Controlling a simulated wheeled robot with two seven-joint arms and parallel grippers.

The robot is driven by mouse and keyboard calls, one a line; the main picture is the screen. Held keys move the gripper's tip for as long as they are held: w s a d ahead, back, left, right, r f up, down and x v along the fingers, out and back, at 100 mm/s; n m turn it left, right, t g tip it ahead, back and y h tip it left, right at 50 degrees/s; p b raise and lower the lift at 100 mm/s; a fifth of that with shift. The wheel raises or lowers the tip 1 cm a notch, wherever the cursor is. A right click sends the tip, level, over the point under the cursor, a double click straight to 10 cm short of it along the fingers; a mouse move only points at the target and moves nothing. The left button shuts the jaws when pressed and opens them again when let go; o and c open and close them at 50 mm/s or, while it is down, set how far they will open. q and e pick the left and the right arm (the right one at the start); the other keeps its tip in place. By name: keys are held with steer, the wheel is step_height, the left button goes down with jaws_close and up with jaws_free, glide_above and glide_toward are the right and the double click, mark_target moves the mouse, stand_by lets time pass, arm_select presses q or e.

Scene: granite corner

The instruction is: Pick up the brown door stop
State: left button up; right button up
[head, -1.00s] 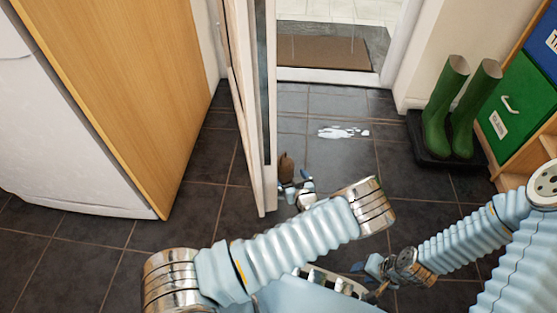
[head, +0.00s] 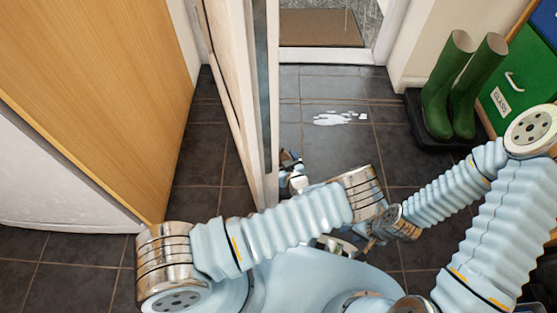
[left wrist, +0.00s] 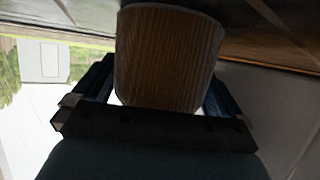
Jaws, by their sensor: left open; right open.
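The brown door stop (left wrist: 168,40) has a wood-grain face and rounded corners. In the left wrist view it stands between the two dark blue fingers of my left gripper (left wrist: 158,82), which is open around it. I cannot tell whether a finger touches it. In the head view my left gripper (head: 291,165) is low beside the door's edge, partly hidden by the door and my arm. The door stop cannot be made out there. My right gripper (head: 358,238) is open, low in front of my body and partly covered by my arm.
The open door (head: 246,100) stands close by the left gripper.

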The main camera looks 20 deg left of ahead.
mark_target(282, 157)
arm_select(q)
steer(key=shift+r, duration=0.1)
steer(key=c, duration=1.4)
steer(key=shift+c, duration=0.2)
steer(key=shift+w+d+r+p, duration=0.1)
steer(key=shift+d+r+p, duration=0.15)
steer(key=shift+r, duration=0.3)
step_height(282, 157, up, 6)
steer(key=shift+r+p, duration=0.1)
steer(key=shift+p, duration=0.9)
steer(key=w+d, duration=0.3)
steer(key=d, duration=0.6)
steer(key=w+d, duration=0.2)
steer(key=d, duration=0.7)
step_height(282, 157, up, 16)
steer(key=p, duration=1.5)
steer(key=shift+w+d, duration=0.2)
steer(key=shift+d, duration=0.15)
